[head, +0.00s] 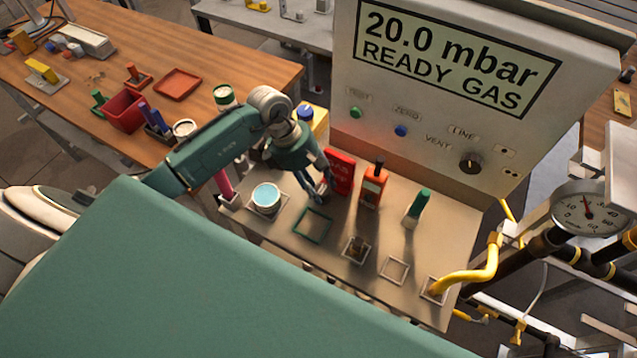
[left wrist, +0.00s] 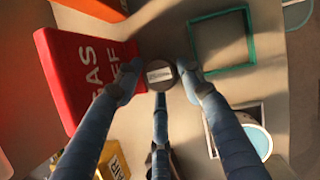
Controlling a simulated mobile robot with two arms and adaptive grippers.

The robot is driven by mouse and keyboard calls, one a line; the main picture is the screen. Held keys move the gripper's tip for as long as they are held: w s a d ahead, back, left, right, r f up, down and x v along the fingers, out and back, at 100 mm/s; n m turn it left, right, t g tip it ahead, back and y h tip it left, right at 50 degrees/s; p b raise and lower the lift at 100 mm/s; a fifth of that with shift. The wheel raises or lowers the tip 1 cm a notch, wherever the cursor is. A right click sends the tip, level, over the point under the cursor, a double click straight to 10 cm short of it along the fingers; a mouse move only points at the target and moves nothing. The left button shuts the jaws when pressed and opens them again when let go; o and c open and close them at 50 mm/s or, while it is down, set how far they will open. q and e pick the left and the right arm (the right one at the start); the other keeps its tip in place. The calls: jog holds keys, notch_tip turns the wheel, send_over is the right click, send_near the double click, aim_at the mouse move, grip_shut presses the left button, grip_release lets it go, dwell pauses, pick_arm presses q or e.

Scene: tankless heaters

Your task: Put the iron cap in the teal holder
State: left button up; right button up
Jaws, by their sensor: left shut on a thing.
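The iron cap (left wrist: 160,74), a small dark round piece with a lighter centre, sits between the fingertips of my left gripper (left wrist: 160,82) in the left wrist view. The gripper is shut on it. In the head view my left gripper (head: 320,192) points down over the bench, and the cap is hard to make out there. The teal holder (head: 299,225) is an empty square frame on the bench, just in front and slightly left of the fingertips. It also shows in the left wrist view (left wrist: 251,40), up and right of the cap. My right gripper is not in view.
A white tub with blue contents (head: 266,200) stands left of the holder. An orange item (head: 373,187) and a green-topped one (head: 418,205) stand behind. A pale square frame (head: 394,269) lies farther right.

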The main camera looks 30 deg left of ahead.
pick_arm(q)
jog(key=o, duration=1.3)
jog(key=shift+f, duration=0.1)
